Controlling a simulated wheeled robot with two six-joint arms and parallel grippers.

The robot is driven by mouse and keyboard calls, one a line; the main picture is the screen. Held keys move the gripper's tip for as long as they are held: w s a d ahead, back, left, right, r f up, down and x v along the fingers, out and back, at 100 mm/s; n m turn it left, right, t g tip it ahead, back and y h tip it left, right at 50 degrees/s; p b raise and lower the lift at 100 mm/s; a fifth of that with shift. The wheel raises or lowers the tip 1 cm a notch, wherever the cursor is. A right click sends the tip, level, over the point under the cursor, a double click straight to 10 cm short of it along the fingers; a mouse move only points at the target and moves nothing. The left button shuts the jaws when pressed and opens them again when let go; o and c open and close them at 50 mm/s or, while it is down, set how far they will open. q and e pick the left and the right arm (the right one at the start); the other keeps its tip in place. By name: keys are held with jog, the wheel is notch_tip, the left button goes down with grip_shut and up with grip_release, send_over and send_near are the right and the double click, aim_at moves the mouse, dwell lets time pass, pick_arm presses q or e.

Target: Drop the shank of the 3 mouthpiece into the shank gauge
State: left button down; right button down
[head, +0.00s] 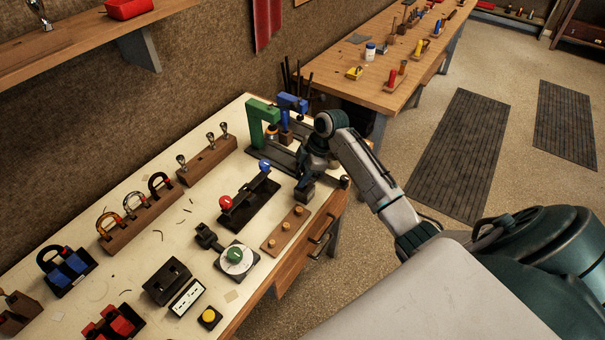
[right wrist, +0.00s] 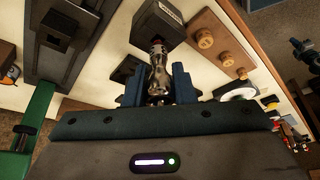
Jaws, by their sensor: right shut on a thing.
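My right gripper (head: 309,181) is at the right end of the bench, just above a small dark block. In the right wrist view the gripper (right wrist: 158,92) is shut on a shiny silver mouthpiece (right wrist: 158,72). The mouthpiece's far end, with a reddish band, points at the dark block with a small label, which looks like the shank gauge (right wrist: 150,24); the block also shows in the head view (head: 304,194). I cannot tell whether the shank is inside it or only above it. The gripper hides the mouthpiece in the head view. My left gripper is out of view.
A wooden rack (head: 205,164) holds silver mouthpieces at the back. A green-posted stand (head: 262,125) is behind my gripper. A wooden board with pegs (head: 285,230) and a black fixture with red and blue knobs (head: 254,207) are close by. The bench's front edge is near.

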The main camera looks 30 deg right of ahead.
jog(key=shift+f+b, duration=0.3)
jog(key=shift+f, duration=0.4)
jog(key=c, duration=1.1)
grip_release()
jog(key=shift+r, duration=0.1)
jog(key=b+v, duration=0.3)
jog(key=v, duration=0.7)
jog(key=shift+s+d+r+b, duration=0.1)
jog(key=shift+d+r+b, duration=0.1)
jog(key=shift+r+b, duration=0.2)
jog(key=shift+f, duration=0.15)
